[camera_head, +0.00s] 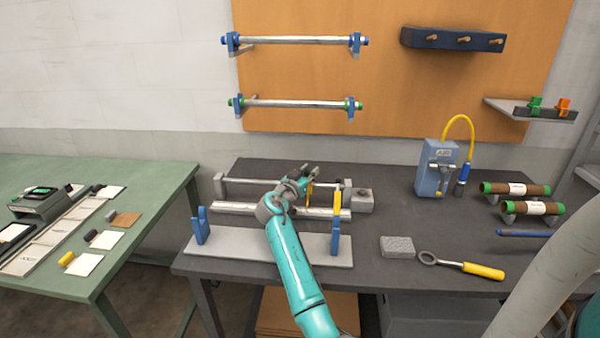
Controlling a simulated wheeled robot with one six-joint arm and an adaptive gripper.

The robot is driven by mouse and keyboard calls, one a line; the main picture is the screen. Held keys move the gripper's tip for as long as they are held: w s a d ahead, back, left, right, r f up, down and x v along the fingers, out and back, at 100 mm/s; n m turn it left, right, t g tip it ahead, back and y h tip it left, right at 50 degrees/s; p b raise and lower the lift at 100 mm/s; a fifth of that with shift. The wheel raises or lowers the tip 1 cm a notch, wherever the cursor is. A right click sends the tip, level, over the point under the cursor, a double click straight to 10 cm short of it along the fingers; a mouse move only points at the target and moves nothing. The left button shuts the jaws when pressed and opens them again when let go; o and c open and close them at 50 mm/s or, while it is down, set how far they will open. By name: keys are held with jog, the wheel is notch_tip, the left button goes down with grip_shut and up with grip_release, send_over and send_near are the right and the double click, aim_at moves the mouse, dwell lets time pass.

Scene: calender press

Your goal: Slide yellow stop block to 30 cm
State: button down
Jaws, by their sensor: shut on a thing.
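My gripper (309,172) is over the rear of the dark bench, above the press rollers. A narrow yellow piece (309,194) shows just below and beside the fingertips. It looks like the yellow stop block, and my gripper is shut on it. My wrist hides part of it and of the bars around it. A thin bar (245,182) runs along the back, with a silver roller (232,208) in front. A second, upright yellow part (337,204) stands at the right end of the roller. No scale marks can be read at this size.
A grey base plate (236,245) with blue uprights (201,226) lies in front. Right of it are a grey block (397,247), a yellow-handled ring tool (484,271), a blue air unit (433,172) and wrapped rolls (515,189). A green table (150,205) stands left.

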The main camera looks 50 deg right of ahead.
jog(key=c, duration=0.9)
grip_release()
jog(key=shift+a, duration=0.1)
jog(key=s+a, duration=0.1)
jog(key=a, duration=1)
jog(key=shift+s+a, duration=0.3)
jog(key=shift+a, duration=0.05)
